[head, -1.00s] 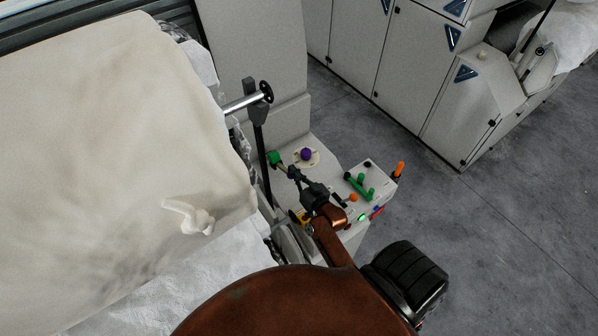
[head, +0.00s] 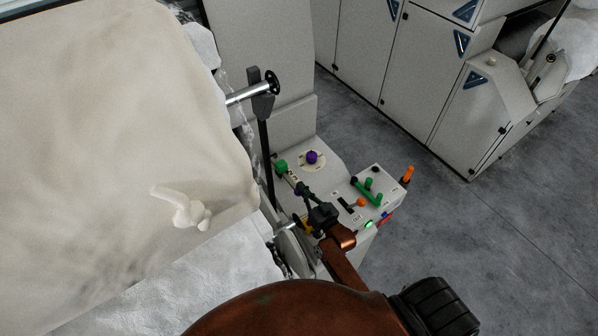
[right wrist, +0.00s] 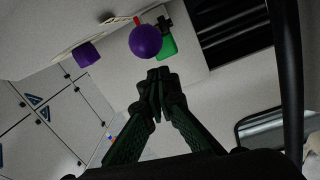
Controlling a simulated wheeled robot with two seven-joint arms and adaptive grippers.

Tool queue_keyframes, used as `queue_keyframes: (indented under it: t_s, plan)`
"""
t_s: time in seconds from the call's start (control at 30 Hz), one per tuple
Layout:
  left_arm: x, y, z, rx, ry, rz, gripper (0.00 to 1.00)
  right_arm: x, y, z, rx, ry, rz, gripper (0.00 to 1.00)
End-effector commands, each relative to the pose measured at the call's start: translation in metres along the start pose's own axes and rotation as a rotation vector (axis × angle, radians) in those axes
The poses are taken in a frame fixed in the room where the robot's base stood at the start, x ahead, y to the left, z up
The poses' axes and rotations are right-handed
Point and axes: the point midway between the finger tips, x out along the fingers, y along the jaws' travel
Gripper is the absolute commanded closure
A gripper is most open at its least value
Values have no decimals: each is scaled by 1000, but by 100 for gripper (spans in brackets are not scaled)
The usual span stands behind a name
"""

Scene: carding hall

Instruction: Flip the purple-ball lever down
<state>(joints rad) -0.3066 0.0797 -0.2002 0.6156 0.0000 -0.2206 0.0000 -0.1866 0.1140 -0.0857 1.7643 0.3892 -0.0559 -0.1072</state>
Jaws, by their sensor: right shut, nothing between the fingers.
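A purple ball (right wrist: 145,41) on a short red stem shows in the right wrist view, just beyond my right fingertips (right wrist: 158,82). A gap shows between ball and tips in the picture; contact cannot be judged. A purple knob (right wrist: 87,54) with a flatter, cylindrical look sits on a cream plate to its left. In the head view a purple knob (head: 312,157) stands on a round cream plate on the control panel; which purple part it is, I cannot tell. My right gripper (head: 299,186) is shut and empty over the panel's left side. My left gripper is out of view.
A green handle (head: 281,166) is close by, and a green block (right wrist: 167,46) shows behind the ball. Green levers (head: 367,191) and an orange knob (head: 361,202) stand right of my gripper. A dark upright post (head: 265,150) and pale fibre sheet (head: 120,110) border the left.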

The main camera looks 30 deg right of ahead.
Motion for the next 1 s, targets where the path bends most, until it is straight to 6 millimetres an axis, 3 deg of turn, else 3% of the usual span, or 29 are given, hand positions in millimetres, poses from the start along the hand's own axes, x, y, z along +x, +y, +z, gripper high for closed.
queue_keyframes:
  t_s: [0.4,0.5,0.8,1.0]
  plan:
    - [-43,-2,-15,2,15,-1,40,1,-4,-46,-3,0,-6,100]
    - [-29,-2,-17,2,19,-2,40,-21,0,-28,0,-4,-4,100]
    - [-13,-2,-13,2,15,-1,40,-74,3,-10,-1,-3,-4,100]
    - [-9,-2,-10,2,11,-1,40,-91,3,-6,-1,-1,-6,100]
